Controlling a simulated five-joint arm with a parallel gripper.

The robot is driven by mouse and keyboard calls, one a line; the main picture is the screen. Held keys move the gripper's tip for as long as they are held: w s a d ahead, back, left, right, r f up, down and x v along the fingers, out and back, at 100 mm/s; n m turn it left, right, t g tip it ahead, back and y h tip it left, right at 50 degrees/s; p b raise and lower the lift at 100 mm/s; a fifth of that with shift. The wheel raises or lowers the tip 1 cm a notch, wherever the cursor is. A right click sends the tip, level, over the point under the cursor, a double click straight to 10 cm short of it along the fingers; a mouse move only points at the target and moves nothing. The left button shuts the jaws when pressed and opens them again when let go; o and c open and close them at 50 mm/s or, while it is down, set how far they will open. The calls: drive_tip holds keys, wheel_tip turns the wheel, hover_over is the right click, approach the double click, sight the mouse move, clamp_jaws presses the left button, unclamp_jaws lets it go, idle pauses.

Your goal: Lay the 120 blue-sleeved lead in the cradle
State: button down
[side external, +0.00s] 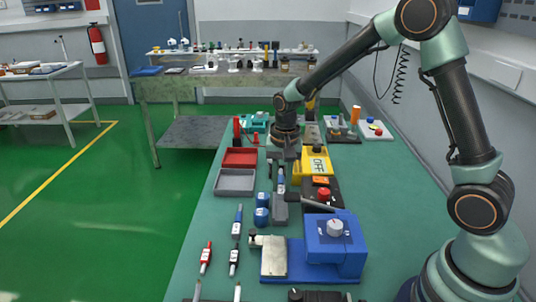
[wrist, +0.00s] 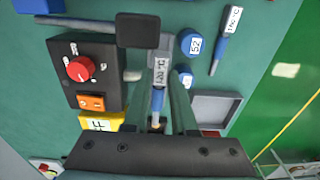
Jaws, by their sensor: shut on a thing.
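My gripper (side external: 285,160) is over the middle of the bench, pointing down. In the wrist view its two fingers (wrist: 165,108) are shut on the blue-sleeved lead (wrist: 158,99), which has a white label reading about 120. The lead also shows below my gripper in the side view (side external: 281,180), roughly upright there. A dark grey block (side external: 280,209), possibly the cradle, stands just in front of the lead and also shows in the wrist view (wrist: 137,30). I cannot tell whether the lead touches it.
Another blue lead (side external: 237,222) and two blue cylinders (side external: 262,217) are left of the block. A blue device (side external: 335,243) with a lever and a black box with a red knob (side external: 324,195) stand to the right. A grey tray (side external: 235,182) and red tray (side external: 239,158) lie behind left.

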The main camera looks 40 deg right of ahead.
sight(281, 210)
drive_tip(key=shift+f, duration=0.1)
drive_tip(key=shift+f, duration=2.65)
drive_tip(key=c, duration=0.6)
unclamp_jaws()
drive_tip(key=shift+c, duration=0.2)
